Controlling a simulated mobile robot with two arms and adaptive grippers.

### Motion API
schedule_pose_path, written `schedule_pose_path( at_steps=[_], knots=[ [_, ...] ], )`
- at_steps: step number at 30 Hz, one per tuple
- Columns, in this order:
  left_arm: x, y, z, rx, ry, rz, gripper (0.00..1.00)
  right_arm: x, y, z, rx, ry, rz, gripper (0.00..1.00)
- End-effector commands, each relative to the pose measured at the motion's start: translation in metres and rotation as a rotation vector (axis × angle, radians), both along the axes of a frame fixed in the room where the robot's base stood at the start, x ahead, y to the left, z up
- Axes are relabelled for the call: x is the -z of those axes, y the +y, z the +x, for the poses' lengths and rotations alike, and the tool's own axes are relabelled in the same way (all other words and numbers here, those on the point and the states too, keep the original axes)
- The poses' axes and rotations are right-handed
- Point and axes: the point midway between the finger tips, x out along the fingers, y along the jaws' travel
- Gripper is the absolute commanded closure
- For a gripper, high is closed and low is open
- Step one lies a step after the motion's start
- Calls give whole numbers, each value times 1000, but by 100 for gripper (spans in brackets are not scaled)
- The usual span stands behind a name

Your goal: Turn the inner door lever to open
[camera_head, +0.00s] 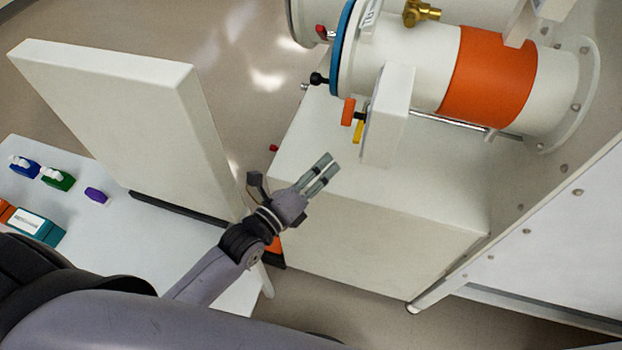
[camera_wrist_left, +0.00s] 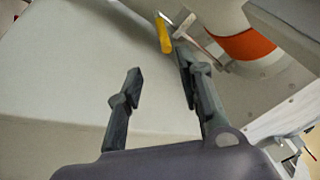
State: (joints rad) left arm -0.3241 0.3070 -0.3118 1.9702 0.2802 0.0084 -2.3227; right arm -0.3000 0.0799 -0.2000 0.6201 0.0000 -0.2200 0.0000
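A white chamber (camera_head: 406,60) with an orange band (camera_head: 489,77) and a blue-rimmed end (camera_head: 341,45) lies on its side at the upper right. A white box (camera_head: 388,115) on its near side carries an orange-red handle (camera_head: 348,112) and a yellow lever (camera_head: 358,132). The yellow lever (camera_wrist_left: 164,36) also shows in the left wrist view, beyond the fingertips. I cannot tell for sure which handle is the inner door lever. My left gripper (camera_head: 331,163) is open and empty, below and left of the yellow lever, apart from it. My right gripper is out of view.
A large cream cabinet (camera_head: 380,215) stands under the chamber. A black knob (camera_head: 318,79) and a red knob (camera_head: 321,31) stick out near the blue rim. A white upright panel (camera_head: 120,110) and a table with small coloured items (camera_head: 57,179) are at left.

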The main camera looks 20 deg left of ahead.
Motion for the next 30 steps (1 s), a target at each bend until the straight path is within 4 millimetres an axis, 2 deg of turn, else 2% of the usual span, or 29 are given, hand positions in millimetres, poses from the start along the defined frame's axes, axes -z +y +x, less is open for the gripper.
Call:
schedule_pose_path(
  at_steps=[6,20,23,30],
  knots=[
    [1,9,-21,0,0,-1,66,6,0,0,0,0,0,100],
    [0,9,-25,1,0,2,66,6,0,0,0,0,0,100],
    [3,3,-26,3,1,20,66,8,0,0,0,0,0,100],
    [15,-26,-29,-32,1,147,66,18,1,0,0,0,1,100]
  ],
)
